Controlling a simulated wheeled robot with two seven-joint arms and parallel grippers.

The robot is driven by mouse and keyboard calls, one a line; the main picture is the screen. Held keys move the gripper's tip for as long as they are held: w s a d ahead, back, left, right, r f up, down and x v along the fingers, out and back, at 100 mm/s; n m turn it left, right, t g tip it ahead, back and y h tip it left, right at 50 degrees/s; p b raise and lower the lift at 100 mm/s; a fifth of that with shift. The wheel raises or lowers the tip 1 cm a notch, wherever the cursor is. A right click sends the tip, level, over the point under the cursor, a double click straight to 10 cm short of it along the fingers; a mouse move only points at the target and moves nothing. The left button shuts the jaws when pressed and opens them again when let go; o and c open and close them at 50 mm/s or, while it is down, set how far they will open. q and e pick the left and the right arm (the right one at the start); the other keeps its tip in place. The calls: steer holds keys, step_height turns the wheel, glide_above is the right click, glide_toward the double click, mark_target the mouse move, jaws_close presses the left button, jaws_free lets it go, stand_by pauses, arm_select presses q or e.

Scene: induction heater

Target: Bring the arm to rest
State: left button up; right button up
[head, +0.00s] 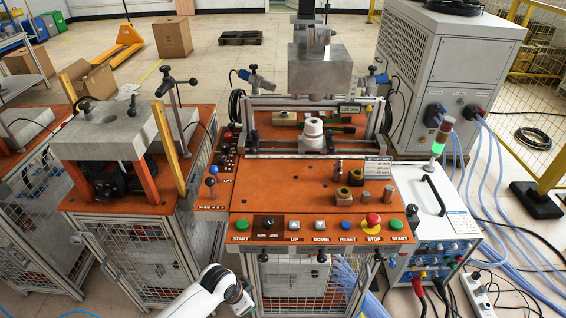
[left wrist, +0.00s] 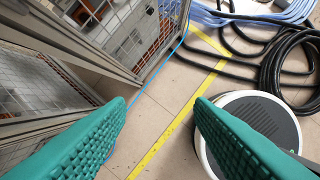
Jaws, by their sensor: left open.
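My left arm (head: 208,291) is white and shows at the bottom of the head view, in front of and below the orange workbench; its gripper cannot be made out there. In the left wrist view my left gripper (left wrist: 160,107) has two teal ribbed fingers spread wide apart. Nothing is between them but tiled floor with a yellow line. It points down beside a mesh-sided bench frame and touches nothing that I can see. My right arm and gripper are in neither view.
The orange workbench (head: 290,190) carries a press, a white part (head: 312,134) and a front row of buttons (head: 320,226). A grey-topped station (head: 105,133) stands to its left. Black hoses (left wrist: 285,75) coil on the floor. Blue cables (head: 510,190) lie at right.

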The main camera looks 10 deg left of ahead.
arm_select(q)
steer(key=s+a+f+n+g+y, duration=0.1)
steer(key=s+a+f+n, duration=0.1)
steer(key=s+f, duration=0.65)
steer(key=s+a+f+n+y, duration=0.1)
steer(key=s+a+f+n, duration=0.1)
steer(key=s+f, duration=1.15)
steer(key=s, duration=0.3)
steer(key=s+f+n+g, duration=0.1)
steer(key=s+f, duration=0.4)
steer(key=s, duration=0.4)
steer(key=shift+s+d, duration=0.2)
steer(key=shift+d, duration=0.1)
